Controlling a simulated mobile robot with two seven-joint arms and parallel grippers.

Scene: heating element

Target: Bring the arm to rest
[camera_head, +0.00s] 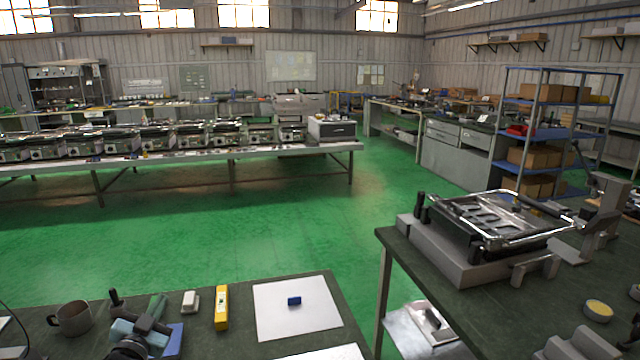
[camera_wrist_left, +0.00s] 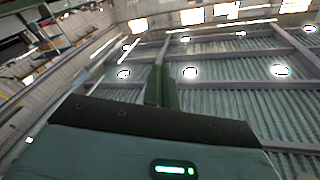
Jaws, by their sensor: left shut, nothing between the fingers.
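My left gripper (camera_head: 158,298) is low at the left of the head view, over the near table. Its teal body shows, with dark green fingers pointing up and away. In the left wrist view its fingers (camera_wrist_left: 162,86) stand close together, shut with nothing between them, against the roof and wall. My right gripper is in neither view.
The near table (camera_head: 235,300) holds a mug (camera_head: 74,318), a white block (camera_head: 190,301), a yellow tool (camera_head: 221,307) and a white sheet (camera_head: 318,318) with a blue block (camera_head: 294,301). A heating appliance (camera_head: 500,222) stands on the right bench. Green floor lies between.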

